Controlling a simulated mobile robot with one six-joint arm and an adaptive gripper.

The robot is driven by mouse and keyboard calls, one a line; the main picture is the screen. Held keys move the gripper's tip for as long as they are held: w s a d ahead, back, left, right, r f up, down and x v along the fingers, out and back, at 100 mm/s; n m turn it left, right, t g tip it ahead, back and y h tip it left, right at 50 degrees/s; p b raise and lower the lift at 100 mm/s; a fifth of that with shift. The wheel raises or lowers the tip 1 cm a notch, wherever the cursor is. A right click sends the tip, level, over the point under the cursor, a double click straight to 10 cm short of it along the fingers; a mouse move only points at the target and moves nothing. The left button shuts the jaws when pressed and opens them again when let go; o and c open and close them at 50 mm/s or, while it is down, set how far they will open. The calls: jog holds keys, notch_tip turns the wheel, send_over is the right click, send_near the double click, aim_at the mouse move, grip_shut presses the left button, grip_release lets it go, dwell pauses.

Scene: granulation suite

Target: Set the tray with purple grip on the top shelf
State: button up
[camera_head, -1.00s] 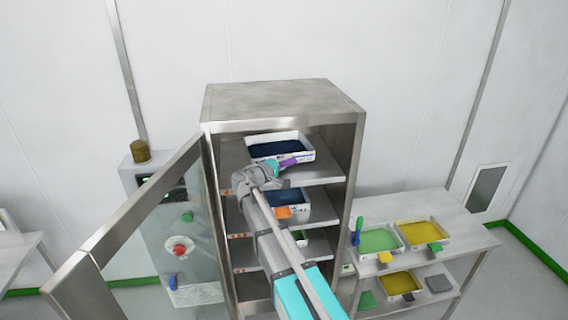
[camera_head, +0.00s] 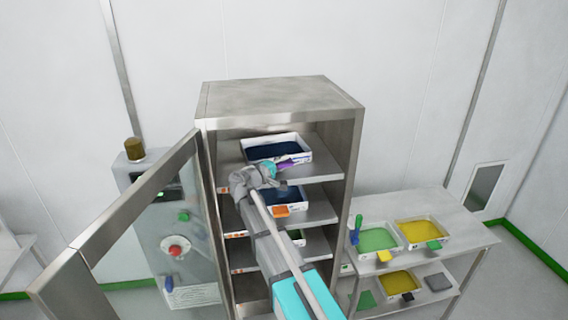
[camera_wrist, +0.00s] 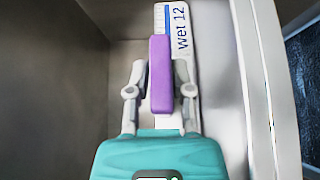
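The tray with the purple grip (camera_head: 305,156) is a white tray with dark blue contents. It is inside the open cabinet, at the level of the top shelf (camera_head: 325,170); I cannot tell if it rests fully on the shelf. My gripper (camera_wrist: 161,80) has a finger close against each side of the purple grip (camera_wrist: 161,75) and looks shut on it. A label reading "wet 12" (camera_wrist: 180,28) shows beyond the grip. In the head view my gripper (camera_head: 278,169) is at the tray's front, and my wrist partly hides the shelf.
A tray with an orange grip (camera_head: 281,211) sits on the shelf below. The glass cabinet door (camera_head: 150,220) stands open at left. A side table (camera_head: 460,233) at right holds green and yellow trays. A control panel (camera_head: 172,215) stands behind the door.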

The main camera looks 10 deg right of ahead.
jog(key=o, duration=0.3)
jog(key=shift+v, duration=3.85)
jog(key=shift+a+f, duration=0.1)
jog(key=shift+s, duration=0.15)
